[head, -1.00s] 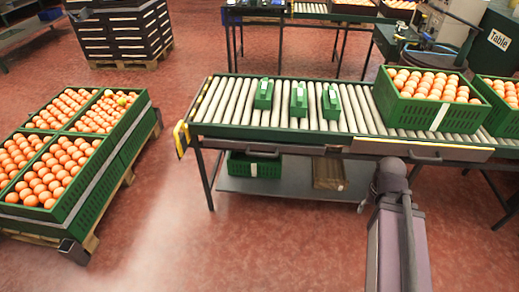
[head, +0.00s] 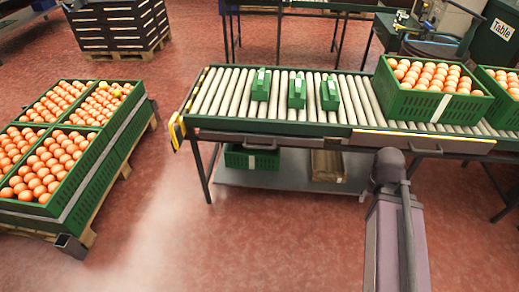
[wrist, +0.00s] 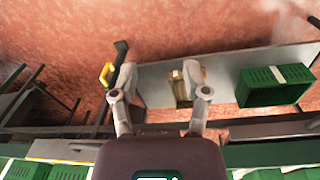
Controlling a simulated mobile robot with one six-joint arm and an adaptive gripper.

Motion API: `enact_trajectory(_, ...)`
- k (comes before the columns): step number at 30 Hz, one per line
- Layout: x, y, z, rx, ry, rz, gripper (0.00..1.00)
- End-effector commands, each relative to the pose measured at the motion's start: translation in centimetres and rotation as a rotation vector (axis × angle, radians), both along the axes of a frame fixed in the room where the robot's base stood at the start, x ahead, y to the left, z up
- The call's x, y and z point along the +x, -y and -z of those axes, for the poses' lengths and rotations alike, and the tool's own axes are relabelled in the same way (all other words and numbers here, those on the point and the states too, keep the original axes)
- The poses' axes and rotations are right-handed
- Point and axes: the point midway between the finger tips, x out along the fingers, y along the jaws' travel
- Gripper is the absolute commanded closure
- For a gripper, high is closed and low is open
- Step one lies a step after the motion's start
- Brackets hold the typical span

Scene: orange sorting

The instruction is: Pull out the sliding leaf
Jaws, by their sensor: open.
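The sliding leaf appears to be the pale grey panel (head: 465,146) along the front edge of the roller table, with a dark handle (head: 427,152) on its front. My arm covers part of it in the head view. In the wrist view a pale strip (wrist: 62,150) at the lower left seems to be the same panel. My gripper (wrist: 160,72) is open, its two fingers apart with nothing held between them. It is above the low shelf and floor in that view, apart from the panel. In the head view my gripper is hidden behind my arm.
The roller table (head: 216,92) carries small green boxes (head: 297,92) and crates of oranges (head: 432,100). Below, a shelf (head: 285,180) holds an empty green crate (head: 250,158) and a cardboard box (head: 327,166). Stacked orange crates (head: 100,175) stand left. Red floor between is clear.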

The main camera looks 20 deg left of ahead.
Motion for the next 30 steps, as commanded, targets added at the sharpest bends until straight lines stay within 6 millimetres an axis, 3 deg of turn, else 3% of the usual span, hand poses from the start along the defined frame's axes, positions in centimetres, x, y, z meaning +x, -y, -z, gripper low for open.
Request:
enact_trajectory(8, 2.8, -3.4, 2.8, -0.164, 0.149, -0.182, 0.40)
enact_trajectory(14, 5.1, -7.1, 3.9, -0.305, 0.294, -0.364, 0.40)
enact_trajectory(23, 7.5, -14.5, 4.6, -0.500, 0.524, -0.660, 0.40)
enact_trajectory(30, 7.9, -21.9, 4.5, -0.643, 0.720, -0.912, 0.40)
